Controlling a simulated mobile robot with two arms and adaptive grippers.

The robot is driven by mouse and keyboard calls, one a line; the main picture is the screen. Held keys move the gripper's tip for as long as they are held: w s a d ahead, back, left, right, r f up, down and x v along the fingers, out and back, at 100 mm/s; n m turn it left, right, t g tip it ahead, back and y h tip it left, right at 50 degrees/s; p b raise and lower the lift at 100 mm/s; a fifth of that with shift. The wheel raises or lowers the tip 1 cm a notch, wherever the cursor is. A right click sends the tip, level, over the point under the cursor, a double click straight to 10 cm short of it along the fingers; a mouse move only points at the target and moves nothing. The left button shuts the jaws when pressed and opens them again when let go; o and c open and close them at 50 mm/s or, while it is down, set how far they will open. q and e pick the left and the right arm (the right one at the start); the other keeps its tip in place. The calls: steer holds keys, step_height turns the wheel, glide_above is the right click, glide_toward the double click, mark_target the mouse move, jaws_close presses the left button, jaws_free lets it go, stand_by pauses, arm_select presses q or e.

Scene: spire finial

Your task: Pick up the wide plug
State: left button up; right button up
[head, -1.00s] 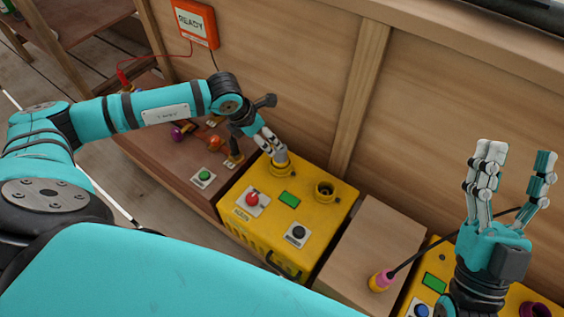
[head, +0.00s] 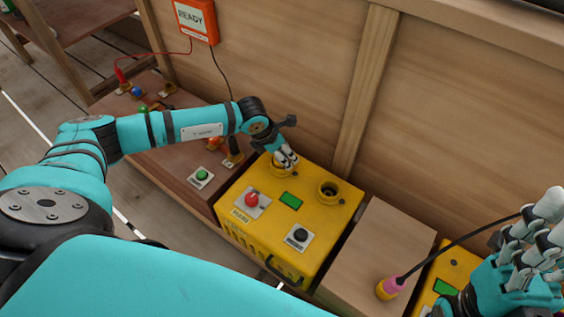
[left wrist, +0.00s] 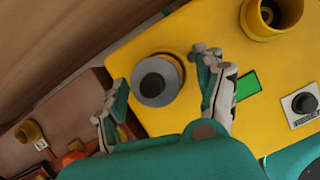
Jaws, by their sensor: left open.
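A round grey plug with a dark centre (left wrist: 157,80), which looks like the wide plug, stands on the yellow box (left wrist: 215,35) in the left wrist view. My left gripper (left wrist: 165,90) is open, with one finger on each side of it and gaps visible between fingers and plug. In the head view my left gripper (head: 285,160) is low over the back left of the yellow box (head: 325,225) and hides most of the plug. My right gripper (head: 535,235) is at the right edge, partly cut off; its finger opening is unclear.
An empty round socket (head: 328,190) is on the box, with a red button (head: 251,199), a green screen (head: 290,201) and a black knob (head: 300,235). A pink and yellow plug (head: 390,287) on a black cable stands on the wooden block (head: 375,245). A wooden wall rises behind.

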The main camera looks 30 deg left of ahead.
arm_select(q)
steer(key=shift+w+d+f, duration=0.1)
steer(key=shift+w+f, duration=0.1)
steer(key=shift+f, duration=0.25)
